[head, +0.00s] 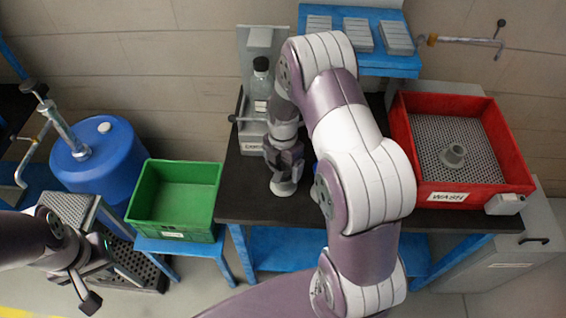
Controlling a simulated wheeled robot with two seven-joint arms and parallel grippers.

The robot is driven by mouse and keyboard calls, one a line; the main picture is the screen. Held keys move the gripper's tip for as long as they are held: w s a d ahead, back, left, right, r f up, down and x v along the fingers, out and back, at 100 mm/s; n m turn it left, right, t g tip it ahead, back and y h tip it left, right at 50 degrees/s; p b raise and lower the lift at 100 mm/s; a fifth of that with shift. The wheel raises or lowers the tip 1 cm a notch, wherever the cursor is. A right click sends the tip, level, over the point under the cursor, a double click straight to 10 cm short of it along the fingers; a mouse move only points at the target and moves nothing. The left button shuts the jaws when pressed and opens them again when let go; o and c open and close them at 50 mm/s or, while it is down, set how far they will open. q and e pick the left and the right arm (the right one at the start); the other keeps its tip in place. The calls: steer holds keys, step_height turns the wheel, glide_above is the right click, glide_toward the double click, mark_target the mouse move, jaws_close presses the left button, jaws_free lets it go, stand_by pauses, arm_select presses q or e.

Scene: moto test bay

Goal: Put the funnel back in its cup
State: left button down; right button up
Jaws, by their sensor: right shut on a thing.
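My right gripper (284,160) is shut above the dark bench, left of my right arm. A pale grey, rounded piece (284,188) shows just below its fingers and looks like the funnel, mostly covered by the gripper. I cannot tell whether it touches the bench. No other cup shows clearly, and my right arm hides part of the bench. My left gripper (108,285) is at the lower left, empty, with its fingers apart.
The red WASH tray (435,197) is on the right of the dark bench (240,205). A bottle (261,82) stands on a grey stand behind my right gripper. A green crate (150,215) and a blue drum (115,165) are left. A blue shelf (370,62) carries grey blocks.

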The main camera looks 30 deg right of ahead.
mark_target(284, 179)
steer(key=shift+f, duration=0.25)
stand_by(0.4)
steer(key=o, duration=0.8)
step_height(284, 179, up, 13)
steer(key=b, duration=0.2)
steer(key=shift+s+a+f+m+t, duration=0.2)
steer(key=shift+s+a+m, duration=1.1)
steer(key=shift+s+m, duration=1.7)
steer(key=shift+s+a+f+m+t, duration=0.2)
steer(key=shift+s+a+m, duration=1.25)
steer(key=shift+m, duration=2.95)
steer(key=shift+s+a+f+m+t, duration=0.1)
steer(key=shift+s+a+m+t, duration=0.2)
steer(key=shift+s+a+m, duration=1.8)
